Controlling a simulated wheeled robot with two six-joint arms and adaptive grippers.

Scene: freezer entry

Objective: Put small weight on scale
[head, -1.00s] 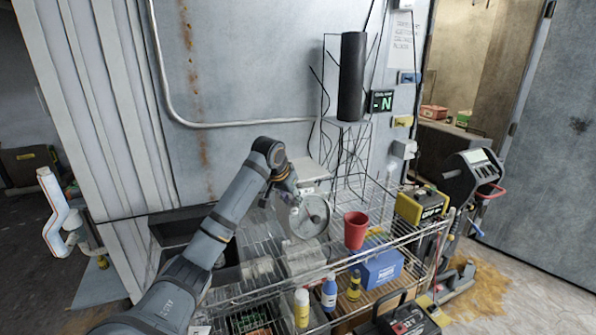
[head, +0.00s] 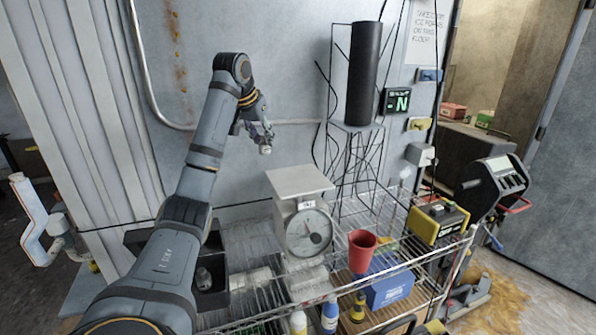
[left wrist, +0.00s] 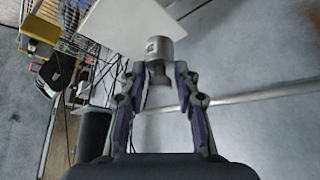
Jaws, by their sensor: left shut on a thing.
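My left gripper (head: 258,135) is shut on the small grey metal weight (head: 265,149), in the air above and a little left of the scale. In the left wrist view the weight (left wrist: 157,58) sits between the fingertips (left wrist: 160,75), its knob end toward my palm. The scale (head: 305,228) has a round dial and a flat square top plate (head: 300,180), which looks empty. In the left wrist view the plate (left wrist: 115,20) is beyond the weight; there is a visible gap in the head view. My right gripper is out of view.
The scale stands on a wire rack beside a red cup (head: 361,250) and a yellow-black box (head: 438,221). A black cylinder (head: 362,75) on a wire stand rises behind it at right. A dark bin (head: 135,238) holding a greyish object is at left.

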